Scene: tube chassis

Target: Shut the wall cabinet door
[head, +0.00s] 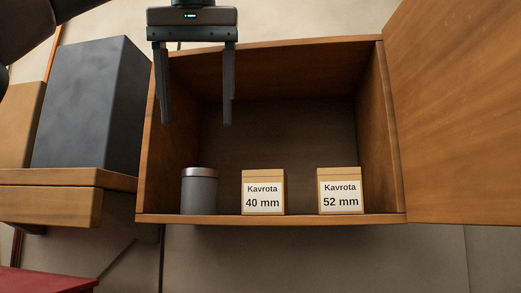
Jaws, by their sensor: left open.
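The wooden wall cabinet (271,219) is in the middle of the head view with its front open. Its door (455,110) is hinged on the right side and stands wide open, running out of the picture at the right. My left gripper (197,122) hangs in front of the cabinet's upper left part, fingers pointing down and apart, with nothing between them. It is well to the left of the door and not touching it. My right gripper is not in the view.
Inside the cabinet stand a grey canister (199,192), a "Kavrota 40 mm" box (263,175) and a "Kavrota 52 mm" box (340,174). At the left, a dark grey block (85,105) stands on a wooden shelf (50,205). A red surface (45,281) shows at lower left.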

